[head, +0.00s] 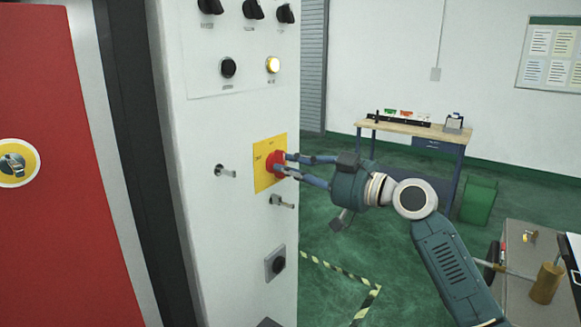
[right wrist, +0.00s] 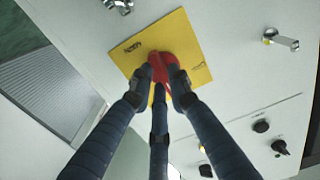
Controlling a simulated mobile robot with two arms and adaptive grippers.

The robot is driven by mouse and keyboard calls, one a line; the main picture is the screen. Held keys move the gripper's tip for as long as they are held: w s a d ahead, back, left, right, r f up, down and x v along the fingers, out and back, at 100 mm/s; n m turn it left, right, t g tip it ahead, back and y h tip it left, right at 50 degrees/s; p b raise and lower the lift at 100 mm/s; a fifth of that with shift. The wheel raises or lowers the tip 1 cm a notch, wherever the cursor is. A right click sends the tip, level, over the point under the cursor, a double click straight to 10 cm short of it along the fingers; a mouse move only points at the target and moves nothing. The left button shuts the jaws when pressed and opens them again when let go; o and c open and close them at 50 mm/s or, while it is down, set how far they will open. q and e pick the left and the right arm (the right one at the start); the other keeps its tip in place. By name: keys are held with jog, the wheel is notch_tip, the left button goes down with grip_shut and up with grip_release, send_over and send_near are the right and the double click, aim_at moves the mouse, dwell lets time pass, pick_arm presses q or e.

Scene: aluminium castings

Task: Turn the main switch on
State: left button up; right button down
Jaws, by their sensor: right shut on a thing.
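The main switch (head: 274,163) is a red rotary knob on a yellow plate (head: 263,180), set in the front of a white control cabinet. My right gripper (head: 281,165) is shut on the red knob, coming in from the right. In the right wrist view the red knob (right wrist: 163,68) sits between my fingertips (right wrist: 162,80), with the yellow plate (right wrist: 194,45) behind it. The fingers cover part of the knob, and I cannot read which way it points. My left gripper is in neither view.
Black knobs and a lit round button (head: 273,65) sit above on the cabinet (head: 230,130). Small metal latches (head: 283,202) are beside and below the switch. A workbench (head: 415,128) and green bin (head: 478,200) stand behind; a grey cart top (head: 520,235) is at lower right.

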jog(key=shift+r, duration=0.1)
jog(key=c, duration=1.6)
grip_release()
jog(key=shift+c, duration=0.2)
jog(key=v, duration=1.2)
